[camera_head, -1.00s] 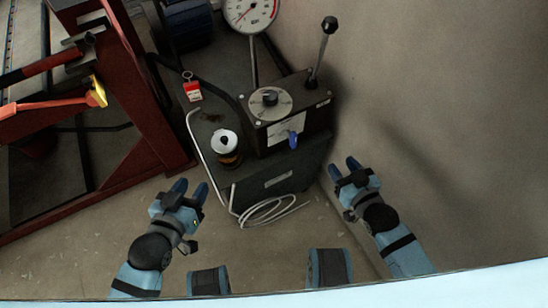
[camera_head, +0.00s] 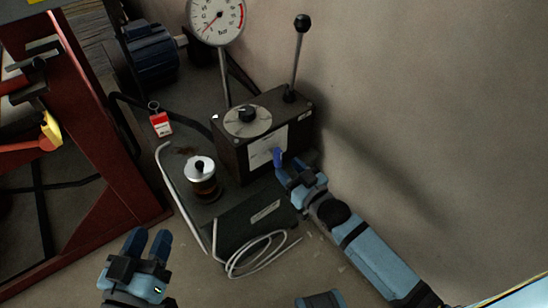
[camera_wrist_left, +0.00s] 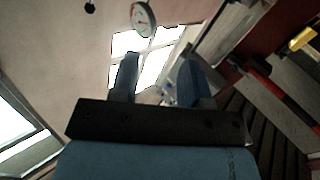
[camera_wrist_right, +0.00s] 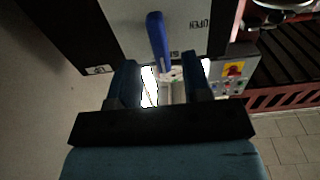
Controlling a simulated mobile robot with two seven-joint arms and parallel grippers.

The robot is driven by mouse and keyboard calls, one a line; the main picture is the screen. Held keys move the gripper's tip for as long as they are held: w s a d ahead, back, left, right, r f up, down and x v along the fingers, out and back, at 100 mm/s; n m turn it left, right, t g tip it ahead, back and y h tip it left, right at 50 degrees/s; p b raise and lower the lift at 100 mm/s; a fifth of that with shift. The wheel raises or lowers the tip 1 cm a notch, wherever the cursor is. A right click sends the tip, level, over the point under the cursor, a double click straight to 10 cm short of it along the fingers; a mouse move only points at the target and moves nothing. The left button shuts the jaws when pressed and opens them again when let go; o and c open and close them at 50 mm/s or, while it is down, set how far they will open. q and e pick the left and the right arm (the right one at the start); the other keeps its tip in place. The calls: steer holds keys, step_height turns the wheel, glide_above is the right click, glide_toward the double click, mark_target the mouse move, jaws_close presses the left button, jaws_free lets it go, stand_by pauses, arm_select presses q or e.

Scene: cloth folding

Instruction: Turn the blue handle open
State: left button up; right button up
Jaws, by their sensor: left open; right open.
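The blue handle (camera_head: 278,158) sticks out from the front of a dark control box (camera_head: 240,150) in the head view. In the right wrist view the blue handle (camera_wrist_right: 158,42) stands nearly upright on a grey plate (camera_wrist_right: 185,28) marked "OPEN". My right gripper (camera_head: 294,170) is open right in front of the handle; its fingers (camera_wrist_right: 160,72) show on either side below the handle's lower end. I cannot tell whether they touch it. My left gripper (camera_head: 148,242) is open and empty at the lower left, away from the box; its fingers show in the left wrist view (camera_wrist_left: 158,75).
A pressure gauge (camera_head: 217,18) and a lever with a black knob (camera_head: 298,55) rise by the box. A round canister (camera_head: 203,182), a red tag (camera_head: 160,124) and a coiled white cable (camera_head: 258,255) are nearby. A red frame (camera_head: 110,175) stands left; a wall (camera_head: 430,110) is right.

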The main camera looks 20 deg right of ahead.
mark_target(281, 161)
steer(key=b+x, duration=0.1)
steer(key=x, duration=0.4)
steer(key=shift+w+a+f, duration=0.1)
steer(key=shift+w, duration=0.3)
arm_select(q)
steer(key=shift+s+d+r+t+h, duration=0.15)
steer(key=shift+r+t, duration=0.1)
steer(key=shift+r, duration=0.3)
steer(key=shift+d+r+t+h, duration=0.2)
steer(key=shift+r+t, duration=0.1)
steer(key=shift+r, duration=0.3)
steer(key=shift+s+d+r+t+h, duration=0.15)
steer(key=shift+r+t, duration=0.1)
steer(key=shift+r, duration=0.3)
arm_select(e)
steer(key=shift+w+a, duration=0.2)
steer(key=shift+w, duration=0.2)
arm_select(q)
steer(key=shift+w, duration=0.1)
steer(key=shift+w, duration=0.1)
arm_select(e)
jaws_close()
